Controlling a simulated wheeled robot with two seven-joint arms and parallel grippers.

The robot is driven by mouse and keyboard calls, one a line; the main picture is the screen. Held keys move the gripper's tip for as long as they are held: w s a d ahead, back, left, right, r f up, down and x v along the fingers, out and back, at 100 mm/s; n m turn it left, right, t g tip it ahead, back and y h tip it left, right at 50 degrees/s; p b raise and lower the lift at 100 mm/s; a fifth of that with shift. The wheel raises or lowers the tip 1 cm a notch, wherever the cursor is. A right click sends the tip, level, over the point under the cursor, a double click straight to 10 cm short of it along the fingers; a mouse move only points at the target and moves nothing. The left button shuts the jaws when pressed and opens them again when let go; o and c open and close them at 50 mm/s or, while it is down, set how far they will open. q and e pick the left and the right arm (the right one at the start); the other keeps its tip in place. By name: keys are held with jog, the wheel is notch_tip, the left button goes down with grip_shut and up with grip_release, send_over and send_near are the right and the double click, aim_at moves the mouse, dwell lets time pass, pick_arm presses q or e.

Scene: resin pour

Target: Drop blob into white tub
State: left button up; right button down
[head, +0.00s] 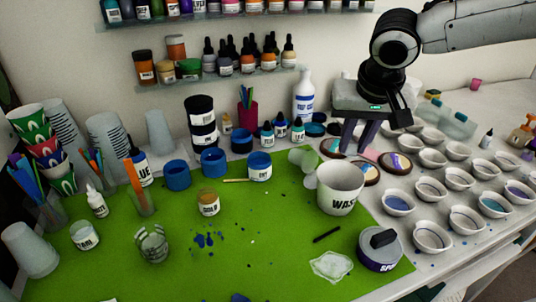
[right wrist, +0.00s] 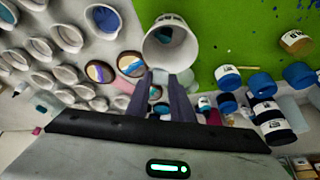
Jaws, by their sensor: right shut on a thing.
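The white tub (head: 340,190), with dark letters on its side, stands upright on the green mat near its right edge. In the right wrist view the tub (right wrist: 186,50) is just beyond my fingertips, its mouth facing the camera, with something greyish inside. My right gripper (head: 357,148) points down behind the tub, above the round coasters, not over its mouth. In the right wrist view my right gripper (right wrist: 169,78) is shut on a small pale thing, taken as the blob (right wrist: 160,77); the fingers mostly hide it. My left gripper is not in view.
Several white bowls (head: 431,238) fill the table to the right. A dark-lidded jar (head: 380,250) and a clear crumpled sheet (head: 331,265) lie in front of the tub. Blue-lidded jars (head: 260,167) and a gold jar (head: 208,204) stand left. The mat's (head: 265,255) front middle is mostly free.

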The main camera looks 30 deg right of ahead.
jog(key=c, duration=1.5)
grip_release()
jog(key=v, duration=1)
jog(key=shift+s+r+p, duration=0.1)
jog(key=shift+r+p, duration=0.1)
jog(key=shift+p, duration=0.1)
